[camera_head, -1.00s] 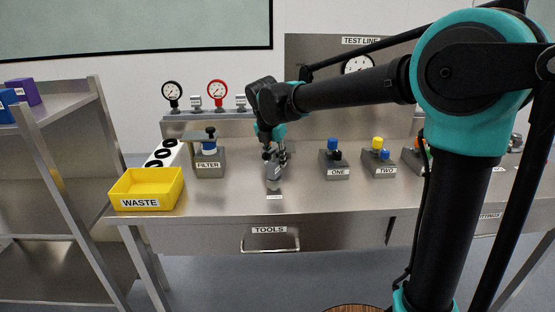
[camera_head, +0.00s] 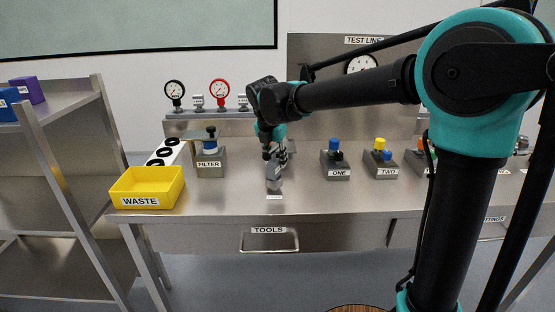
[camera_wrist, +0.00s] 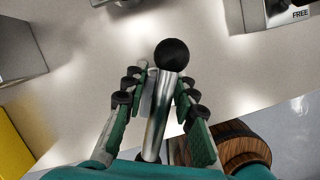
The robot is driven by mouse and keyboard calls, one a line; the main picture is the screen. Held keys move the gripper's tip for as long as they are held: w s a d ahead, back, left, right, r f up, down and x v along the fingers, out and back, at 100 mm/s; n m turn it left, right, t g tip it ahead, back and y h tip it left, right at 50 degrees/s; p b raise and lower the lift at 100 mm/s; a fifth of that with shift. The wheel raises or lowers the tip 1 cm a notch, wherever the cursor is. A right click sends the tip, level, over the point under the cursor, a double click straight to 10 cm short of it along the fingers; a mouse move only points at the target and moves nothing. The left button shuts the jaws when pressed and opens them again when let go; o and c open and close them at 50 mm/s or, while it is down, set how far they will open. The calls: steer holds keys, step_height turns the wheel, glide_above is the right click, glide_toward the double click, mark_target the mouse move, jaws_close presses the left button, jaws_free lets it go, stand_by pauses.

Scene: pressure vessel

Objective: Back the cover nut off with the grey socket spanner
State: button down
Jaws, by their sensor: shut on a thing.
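My gripper (camera_head: 275,152) hangs over the bench front, left of the middle. In the wrist view its fingers (camera_wrist: 158,100) are shut around a silver shaft with a black ball end (camera_wrist: 171,53). This looks like the grey socket spanner (camera_wrist: 160,115). In the head view a grey block-like part (camera_head: 274,178) shows just below the fingers, close above a small label on the bench. I cannot tell whether it touches the bench. The FILTER stand (camera_head: 209,163) is to the left, with a blue body and dark top (camera_head: 210,133). I cannot make out the cover nut.
A yellow WASTE tray (camera_head: 148,187) sits at the bench's left end. A white strip with black rings (camera_head: 165,152) lies behind it. Stands ONE (camera_head: 337,173) and TWO (camera_head: 384,171) are to the right. Gauges line the back. The bench between FILTER and ONE is otherwise clear.

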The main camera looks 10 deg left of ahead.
mark_target(277, 145)
steer(key=shift+r, duration=0.1)
steer(key=shift+r, duration=3.45)
